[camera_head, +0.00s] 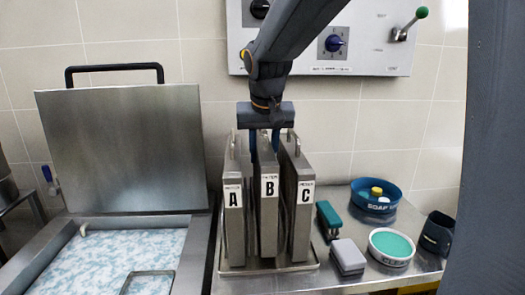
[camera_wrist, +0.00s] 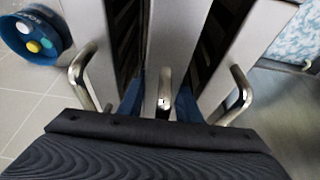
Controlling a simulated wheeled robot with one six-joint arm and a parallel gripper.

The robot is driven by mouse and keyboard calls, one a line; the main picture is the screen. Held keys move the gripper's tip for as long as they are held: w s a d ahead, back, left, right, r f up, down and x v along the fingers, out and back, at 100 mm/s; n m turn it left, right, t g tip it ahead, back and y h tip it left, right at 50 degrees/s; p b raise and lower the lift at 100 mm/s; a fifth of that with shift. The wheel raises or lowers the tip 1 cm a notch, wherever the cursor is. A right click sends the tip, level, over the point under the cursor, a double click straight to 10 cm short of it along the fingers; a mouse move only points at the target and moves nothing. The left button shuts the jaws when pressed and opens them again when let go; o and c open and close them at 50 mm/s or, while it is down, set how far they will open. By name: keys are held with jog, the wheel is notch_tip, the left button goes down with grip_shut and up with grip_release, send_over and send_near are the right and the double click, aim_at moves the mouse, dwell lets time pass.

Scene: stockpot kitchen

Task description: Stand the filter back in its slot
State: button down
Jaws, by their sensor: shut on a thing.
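Three upright metal filters labelled A, B and C stand side by side on a metal tray. Filter B (camera_head: 268,205) is in the middle, between filter A (camera_head: 234,220) and filter C (camera_head: 300,210), and its top sits a little higher than theirs. My gripper (camera_head: 264,140) comes down from above and is shut on filter B's handle. In the wrist view the blue fingers (camera_wrist: 158,105) flank the middle handle (camera_wrist: 164,90). Filter B looks upright. Whether its bottom rests in the tray (camera_head: 265,268) is hard to tell.
A basin with its lid (camera_head: 125,150) raised stands at the left. Right of the filters are a green brush (camera_head: 328,220), grey pads (camera_head: 348,257), a round dish (camera_head: 391,246), a blue soap bowl (camera_head: 377,203) and a dark cup (camera_head: 437,235). A control panel (camera_head: 385,40) is on the wall.

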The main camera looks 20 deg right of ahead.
jog(key=shift+f+b, duration=0.3)
jog(key=shift+f, duration=0.45)
dwell(0.9)
jog(key=c, duration=1.3)
grip_release()
jog(key=shift+o, duration=0.5)
jog(key=shift+f, duration=0.15)
